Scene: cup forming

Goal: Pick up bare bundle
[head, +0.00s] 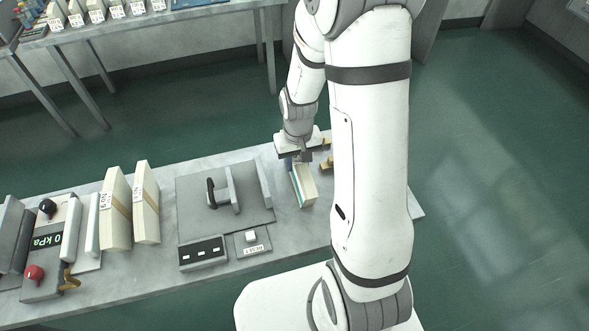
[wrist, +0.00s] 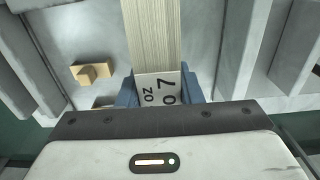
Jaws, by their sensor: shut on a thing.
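A cream bundle (head: 305,186) of stacked sheets stands upright under my gripper (head: 303,158), right of the grey fixture plate. It has a green and white edge on its left side and no band that I can see. In the wrist view the same bundle (wrist: 153,35) runs up from between the blue fingers of my gripper (wrist: 159,88), which are shut on its labelled end. I cannot tell whether the bundle touches the table.
Two banded bundles (head: 117,210) (head: 146,203) stand left of the fixture plate (head: 195,222). A gauge unit (head: 45,245) is at far left. A tan block (wrist: 93,73) lies left of the bundle. A back table (head: 150,24) holds several labelled bundles.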

